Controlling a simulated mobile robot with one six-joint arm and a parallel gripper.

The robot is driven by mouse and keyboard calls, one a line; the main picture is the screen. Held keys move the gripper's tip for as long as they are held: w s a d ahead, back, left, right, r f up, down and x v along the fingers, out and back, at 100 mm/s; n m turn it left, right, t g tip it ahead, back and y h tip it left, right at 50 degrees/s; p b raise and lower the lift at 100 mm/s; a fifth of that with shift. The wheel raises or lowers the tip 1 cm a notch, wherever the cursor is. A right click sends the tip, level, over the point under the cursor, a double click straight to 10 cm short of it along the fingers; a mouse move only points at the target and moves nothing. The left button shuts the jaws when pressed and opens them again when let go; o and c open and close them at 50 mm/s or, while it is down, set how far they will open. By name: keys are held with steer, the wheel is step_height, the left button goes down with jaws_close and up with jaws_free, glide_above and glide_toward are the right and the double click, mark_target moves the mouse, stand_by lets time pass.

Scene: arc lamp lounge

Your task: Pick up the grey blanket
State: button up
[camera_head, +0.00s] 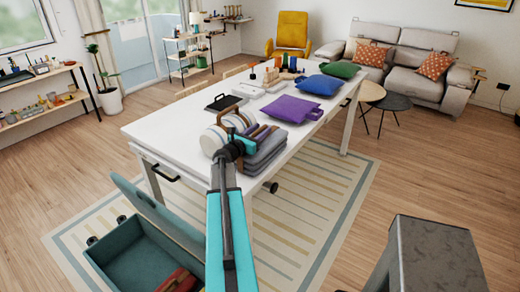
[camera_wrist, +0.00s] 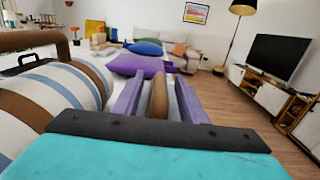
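The grey blanket (camera_head: 266,153) is a folded, layered stack at the near edge of the white table (camera_head: 180,126). A brown bar-like handle (camera_wrist: 158,97) shows between the two purple fingers of my gripper (camera_wrist: 158,82) in the wrist view. Narrow gaps seem to show on both sides of it, so the fingers look open around it. In the head view my gripper (camera_head: 262,132) is at the top of the blanket. The wrist view does not clearly show the blanket, and my gripper hides part of it in the head view.
A striped roll (camera_wrist: 50,95) with a brown handle lies close on the left. Purple (camera_head: 292,108), blue (camera_head: 318,85) and green (camera_head: 341,69) cushions lie farther along the table. A black-handled tray (camera_head: 222,102) is behind the roll. An open teal box (camera_head: 140,255) stands on the floor.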

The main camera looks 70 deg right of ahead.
jaws_close()
steer(key=shift+r, duration=0.1)
stand_by(1.2)
